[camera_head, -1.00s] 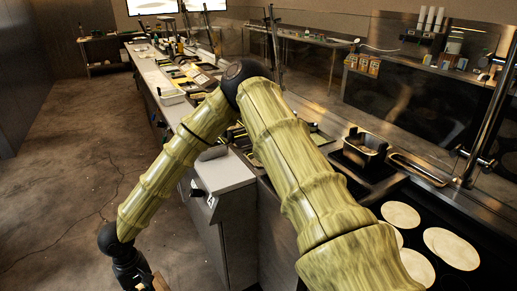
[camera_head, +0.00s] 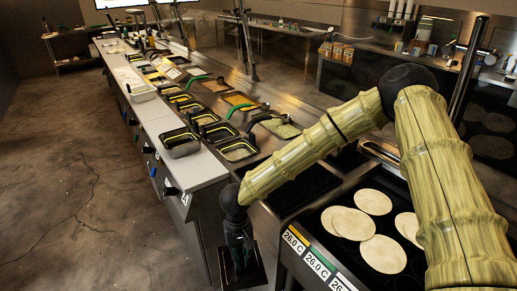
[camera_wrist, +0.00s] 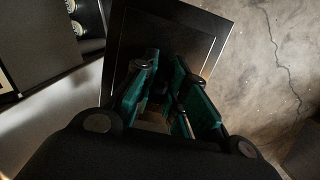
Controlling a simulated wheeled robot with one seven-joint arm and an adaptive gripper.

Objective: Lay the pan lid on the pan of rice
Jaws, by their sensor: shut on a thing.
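My gripper (camera_head: 242,262) hangs low at the near end of the counter. It is shut on the pan lid (camera_head: 260,275), a dark flat rectangular plate. The wrist view shows the lid (camera_wrist: 205,22) beyond the teal fingers of my gripper (camera_wrist: 165,100), with bare floor beside it. The fingers hide the part they grip. Several food pans sit in the counter, up and left of my gripper in the head view. A black-rimmed pan with pale food (camera_head: 240,153) is among the nearest; I cannot tell for sure that this is the rice.
A flat griddle holds several pale tortillas (camera_head: 373,201) at right. The grey counter edge (camera_head: 185,185) lies left of my gripper. Pans with upright dark handles line the counter. Open concrete floor (camera_head: 60,190) spreads at left.

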